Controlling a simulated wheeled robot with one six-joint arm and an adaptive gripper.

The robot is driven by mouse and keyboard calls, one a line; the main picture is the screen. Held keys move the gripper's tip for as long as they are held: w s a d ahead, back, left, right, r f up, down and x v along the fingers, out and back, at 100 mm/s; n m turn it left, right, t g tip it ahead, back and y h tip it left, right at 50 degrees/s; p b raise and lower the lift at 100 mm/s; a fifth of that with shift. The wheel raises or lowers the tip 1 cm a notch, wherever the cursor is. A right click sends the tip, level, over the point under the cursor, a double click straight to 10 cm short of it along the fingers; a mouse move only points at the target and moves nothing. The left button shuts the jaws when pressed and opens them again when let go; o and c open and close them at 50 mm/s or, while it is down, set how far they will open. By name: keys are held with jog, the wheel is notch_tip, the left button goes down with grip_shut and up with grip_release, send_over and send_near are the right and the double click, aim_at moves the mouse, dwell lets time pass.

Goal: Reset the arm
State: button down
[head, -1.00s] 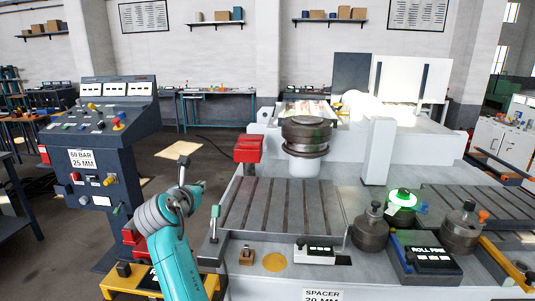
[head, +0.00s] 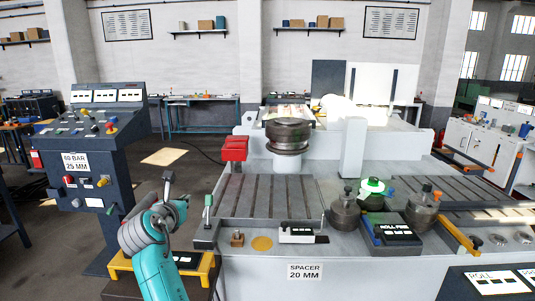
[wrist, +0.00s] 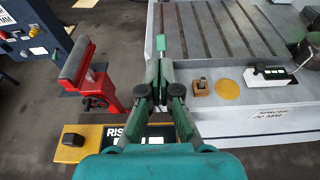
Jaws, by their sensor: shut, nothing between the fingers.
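My gripper (wrist: 162,85) is shut and empty in the wrist view, with its two dark green fingers side by side. It is seen above the gap between a red stand (wrist: 78,60) and the front left corner of the grey machine bed (wrist: 215,35). In the head view my teal arm is bent up at lower left, with my gripper (head: 168,182) at its top, left of the bed. A green-handled lever (head: 208,203) stands at the bed's corner; its green handle also shows just beyond the fingertips in the wrist view (wrist: 161,43).
A control console (head: 95,150) stands at left. A yellow-framed platform (head: 195,268) is low beside my arm. Open floor lies between console and machine.

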jog(key=s+d+f+m+y, duration=0.1)
jog(key=s+d+f+m, duration=0.25)
jog(key=d+f, duration=0.45)
jog(key=s+d+f+m, duration=0.2)
jog(key=s+d+f, duration=0.3)
jog(key=f, duration=0.8)
jog(key=s+d+f+m+y, duration=0.1)
jog(key=s+d+f+m, duration=0.2)
jog(key=s+d+f, duration=0.5)
jog(key=s+d+f+m+g, duration=0.1)
jog(key=s+d+f+m, duration=0.5)
jog(key=f, duration=0.3)
jog(key=s+d+m, duration=0.4)
jog(key=s+d, duration=0.1)
jog(key=s, duration=0.7)
jog(key=s+d+m, duration=0.5)
jog(key=s+d, duration=0.1)
jog(key=s, duration=0.7)
jog(key=s+d+r+m, duration=0.2)
jog(key=s+r+m, duration=0.4)
jog(key=s, duration=0.2)
jog(key=s+d+r+m+h, duration=0.1)
jog(key=s+d+r+m, duration=0.1)
jog(key=s+r+m, duration=0.4)
jog(key=s+r, duration=0.1)
jog(key=s, duration=0.2)
jog(key=shift+s+t, duration=0.2)
jog(key=shift+t, duration=0.2)
